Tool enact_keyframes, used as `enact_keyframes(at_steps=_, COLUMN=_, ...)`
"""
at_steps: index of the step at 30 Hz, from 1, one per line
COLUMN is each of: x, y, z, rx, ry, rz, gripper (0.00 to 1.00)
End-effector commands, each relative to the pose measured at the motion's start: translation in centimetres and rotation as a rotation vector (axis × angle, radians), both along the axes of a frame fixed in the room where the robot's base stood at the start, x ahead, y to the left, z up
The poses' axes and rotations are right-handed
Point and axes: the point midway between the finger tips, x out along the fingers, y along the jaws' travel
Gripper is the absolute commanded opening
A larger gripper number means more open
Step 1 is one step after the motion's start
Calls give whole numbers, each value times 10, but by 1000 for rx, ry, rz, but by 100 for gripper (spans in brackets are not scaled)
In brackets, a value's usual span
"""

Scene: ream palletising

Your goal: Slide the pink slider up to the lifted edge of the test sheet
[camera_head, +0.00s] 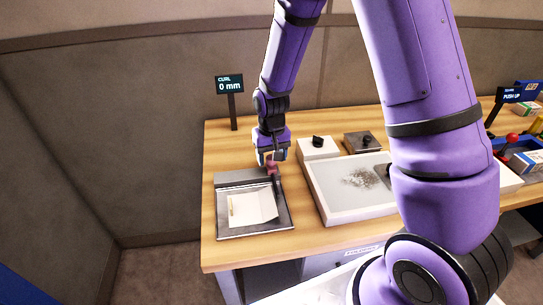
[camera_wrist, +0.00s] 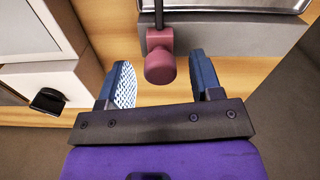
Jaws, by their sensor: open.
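The pink slider (camera_head: 272,168) stands at the back right of the grey plate (camera_head: 222,235). In the wrist view the slider (camera_wrist: 160,66) is a rounded pink knob on a dark rod. The pale test sheet (camera_head: 256,207) lies on the plate in front of the slider; which edge is lifted is too small to tell. My gripper (camera_head: 271,160) points down over the slider. In the wrist view my gripper (camera_wrist: 159,68) is open, with the knob between its fingertips and gaps on both sides. No contact shows.
A sign (camera_head: 229,84) behind the plate reads "CURL 0 mm". A white-rimmed tray (camera_head: 318,205) stands to the right, with a white block (camera_head: 318,150) and a dark block (camera_head: 362,142) behind it. Bare wood (camera_head: 228,140) lies left of my gripper.

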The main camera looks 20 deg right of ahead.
Motion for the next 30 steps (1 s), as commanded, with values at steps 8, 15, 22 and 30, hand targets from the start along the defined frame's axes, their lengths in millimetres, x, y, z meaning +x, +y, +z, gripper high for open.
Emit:
enact_keyframes(at_steps=8, x=0, y=0, z=-1, rx=0, ry=0, rz=0, gripper=55)
enact_keyframes(at_steps=15, x=0, y=0, z=0, rx=0, ry=0, rz=0, gripper=0)
enact_keyframes(at_steps=22, x=1, y=7, z=0, rx=0, ry=0, rz=1, gripper=0)
enact_keyframes(at_steps=30, x=1, y=6, z=0, rx=0, ry=0, rz=0, gripper=49)
